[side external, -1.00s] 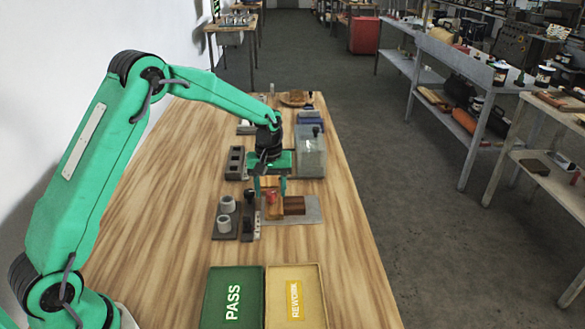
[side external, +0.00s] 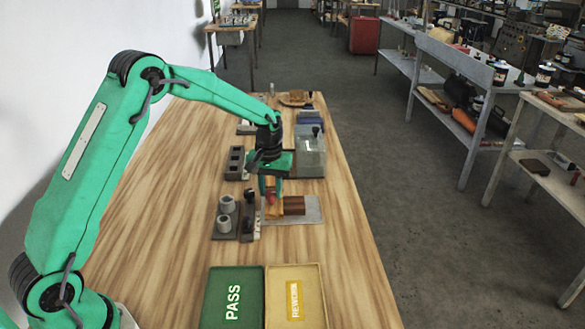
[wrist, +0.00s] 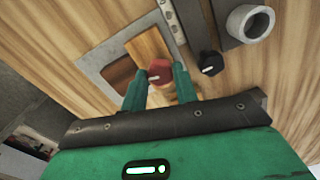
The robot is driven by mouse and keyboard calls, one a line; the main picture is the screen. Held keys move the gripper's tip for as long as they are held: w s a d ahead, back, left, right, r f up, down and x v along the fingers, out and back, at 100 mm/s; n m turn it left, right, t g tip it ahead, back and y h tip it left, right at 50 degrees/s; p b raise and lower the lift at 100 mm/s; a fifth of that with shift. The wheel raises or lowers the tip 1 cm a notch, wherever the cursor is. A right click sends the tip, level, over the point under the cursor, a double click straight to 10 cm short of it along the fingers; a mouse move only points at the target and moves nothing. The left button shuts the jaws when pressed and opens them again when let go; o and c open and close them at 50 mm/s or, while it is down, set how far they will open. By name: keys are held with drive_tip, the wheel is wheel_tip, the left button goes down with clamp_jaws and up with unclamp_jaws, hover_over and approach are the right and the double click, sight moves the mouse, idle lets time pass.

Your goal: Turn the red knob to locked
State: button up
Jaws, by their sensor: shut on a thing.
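The red knob (wrist: 160,72) has a pale pointer line and sits by the wooden pieces on a grey plate (wrist: 90,58). It also shows in the side view (side external: 270,198), partly hidden by the fingers. My gripper (wrist: 159,84) points down with one green finger on each side of the knob, shut on it. In the side view my gripper (side external: 271,190) is low over the plate. I cannot read any locked mark beside the knob.
A black knob (wrist: 210,62) stands close to the right finger in the wrist view. A grey cup (wrist: 249,22) is near it. The green PASS tray (side external: 212,310) and yellow REWORK tray (side external: 275,310) lie at the front. A clear box (side external: 312,160) stands behind my gripper.

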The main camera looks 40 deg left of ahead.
drive_tip(key=m, duration=0.7)
drive_tip(key=shift+r, duration=0.1)
drive_tip(key=m, duration=0.3)
drive_tip(key=shift+m, duration=2.4)
drive_tip(key=o, duration=1)
drive_tip(key=shift+r, duration=0.1)
